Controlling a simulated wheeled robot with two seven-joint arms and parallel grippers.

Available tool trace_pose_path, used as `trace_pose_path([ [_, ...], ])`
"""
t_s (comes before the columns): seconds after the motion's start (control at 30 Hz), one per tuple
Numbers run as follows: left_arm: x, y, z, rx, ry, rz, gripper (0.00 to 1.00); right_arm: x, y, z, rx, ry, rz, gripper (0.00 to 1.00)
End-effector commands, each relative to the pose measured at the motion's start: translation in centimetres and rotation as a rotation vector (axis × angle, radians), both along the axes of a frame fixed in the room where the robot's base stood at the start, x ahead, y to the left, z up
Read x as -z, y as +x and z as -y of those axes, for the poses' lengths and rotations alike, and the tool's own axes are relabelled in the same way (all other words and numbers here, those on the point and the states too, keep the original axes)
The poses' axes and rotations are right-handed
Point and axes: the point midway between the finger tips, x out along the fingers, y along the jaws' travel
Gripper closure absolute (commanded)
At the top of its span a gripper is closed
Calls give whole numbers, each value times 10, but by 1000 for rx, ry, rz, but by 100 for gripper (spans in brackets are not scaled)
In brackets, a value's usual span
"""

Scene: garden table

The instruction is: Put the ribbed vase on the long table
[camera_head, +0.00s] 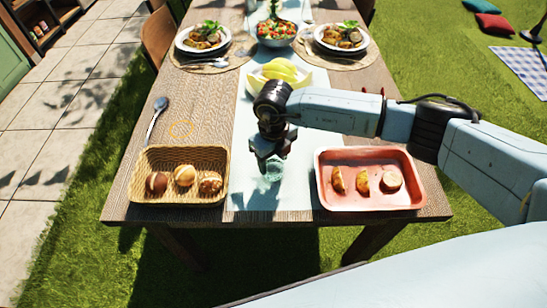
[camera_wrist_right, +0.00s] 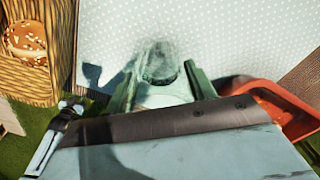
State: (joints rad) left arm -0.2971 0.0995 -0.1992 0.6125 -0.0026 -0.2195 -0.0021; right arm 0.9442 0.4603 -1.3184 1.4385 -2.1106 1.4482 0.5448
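The ribbed vase (camera_head: 272,169), small and pale green like glass, is at the near end of the long table (camera_head: 207,115), over the pale runner. My right gripper (camera_head: 270,158) reaches down onto it from above. In the right wrist view the vase (camera_wrist_right: 160,62) sits between the two green fingers (camera_wrist_right: 160,80), which close on its sides. Its lower part is partly hidden by the gripper. I cannot tell whether its base touches the runner. My left gripper is not in view.
A wicker basket of buns (camera_head: 180,150) stands left of the vase, and a red tray with food pieces (camera_head: 370,205) right of it. Behind are a bowl of yellow fruit (camera_head: 253,80), a salad bowl (camera_head: 276,30) and two plates. A spoon (camera_head: 155,120) lies at left.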

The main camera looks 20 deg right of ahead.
Motion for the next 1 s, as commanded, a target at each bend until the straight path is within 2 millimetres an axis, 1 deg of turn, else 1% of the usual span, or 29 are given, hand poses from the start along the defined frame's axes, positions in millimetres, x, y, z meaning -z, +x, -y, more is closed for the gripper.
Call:
trace_pose_path([
  [0.03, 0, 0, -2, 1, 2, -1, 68, 0, 0, 0, 0, 0, -1, 39],
  [0.13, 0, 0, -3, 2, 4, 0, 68, 0, 0, 0, 0, 0, -1, 26],
  [0.4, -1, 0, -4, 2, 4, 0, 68, 0, 0, 0, 0, 0, -1, 26],
  [0.53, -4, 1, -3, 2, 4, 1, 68, -8, 0, 0, 0, -1, 1, 26],
  [0.67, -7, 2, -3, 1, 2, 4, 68, -31, 1, 1, -1, 0, 2, 26],
  [0.8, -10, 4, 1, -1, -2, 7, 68, -63, 1, 1, -1, 1, 4, 26],
  [1.0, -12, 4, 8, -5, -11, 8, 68, -101, 1, 1, -1, 0, 2, 26],
])
